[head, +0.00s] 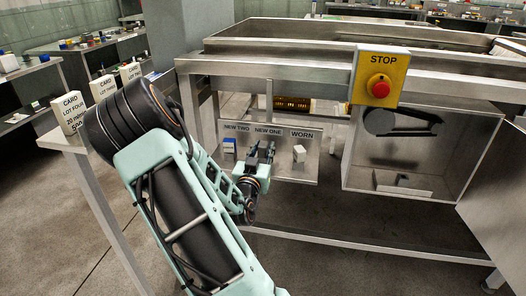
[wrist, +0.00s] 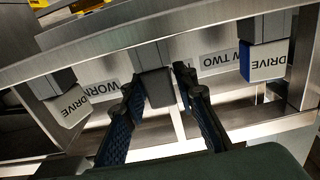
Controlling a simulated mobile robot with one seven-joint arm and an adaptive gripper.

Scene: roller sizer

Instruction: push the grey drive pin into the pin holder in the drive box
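My gripper (head: 262,150) is at the shelf under the NEW ONE label. In the wrist view, its two fingers (wrist: 159,80) stand on either side of a plain grey block (wrist: 155,90), which looks like the grey drive pin. The fingertips are very close to its sides; I cannot tell whether they press on it. In the head view the gripper hides this block. The drive box (head: 462,180) stands open at the right, with a black belt inside. A small dark part on its floor (head: 402,181) may be the pin holder; its detail is too small to tell.
A white DRIVE block (head: 299,153) sits under WORN, and a blue-and-white one (head: 229,146) under NEW TWO, both close beside my gripper. A frame rail (head: 300,72) runs above. A yellow STOP box (head: 379,76) hangs above the drive box, and its open door (head: 495,205) juts out at right.

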